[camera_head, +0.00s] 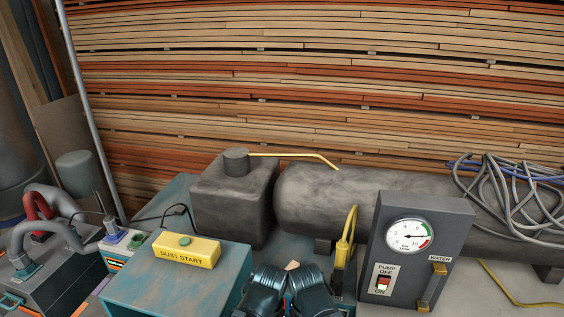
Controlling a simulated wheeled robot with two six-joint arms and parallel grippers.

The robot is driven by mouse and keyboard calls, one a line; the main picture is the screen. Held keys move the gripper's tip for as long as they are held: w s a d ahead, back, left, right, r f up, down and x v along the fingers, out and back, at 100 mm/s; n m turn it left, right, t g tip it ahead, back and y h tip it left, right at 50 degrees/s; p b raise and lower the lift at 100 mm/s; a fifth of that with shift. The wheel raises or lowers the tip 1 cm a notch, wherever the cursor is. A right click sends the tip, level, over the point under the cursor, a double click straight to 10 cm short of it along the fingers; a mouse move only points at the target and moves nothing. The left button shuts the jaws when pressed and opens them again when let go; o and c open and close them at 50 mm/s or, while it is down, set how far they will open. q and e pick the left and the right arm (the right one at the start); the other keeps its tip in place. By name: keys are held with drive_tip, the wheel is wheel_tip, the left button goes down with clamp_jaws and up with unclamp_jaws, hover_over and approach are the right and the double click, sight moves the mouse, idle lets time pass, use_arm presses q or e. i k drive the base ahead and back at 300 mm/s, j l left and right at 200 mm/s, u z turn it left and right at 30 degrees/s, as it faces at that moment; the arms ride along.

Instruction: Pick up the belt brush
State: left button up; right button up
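I cannot pick out a belt brush for certain. A small beige piece (293,265) shows just behind two dark, glossy, ribbed parts at the bottom centre. Most of it is hidden, so I cannot tell what it is. A slim yellow upright item (345,240) stands left of the gauge box, and I cannot tell whether it is a brush. The dark parts may be my own arm links. I make out no gripper fingertips on either side.
A teal box (175,285) carries a yellow "DUST START" block (186,250). A grey pump box (414,255) with gauge and switch stands right. Behind are a grey block (232,200), a tank (325,195), tangled cables (508,200) and stacked planks (300,90).

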sight(294, 264)
drive_tip(key=k+l+u, duration=0.1)
drive_tip(key=k, duration=0.3)
drive_tip(key=i+j+z, duration=0.1)
drive_tip(key=j+z, duration=0.2)
drive_tip(key=z, duration=0.15)
drive_tip(key=j+z, duration=0.3)
drive_tip(key=z, duration=0.15)
drive_tip(key=j+z, duration=0.3)
drive_tip(key=z, duration=0.15)
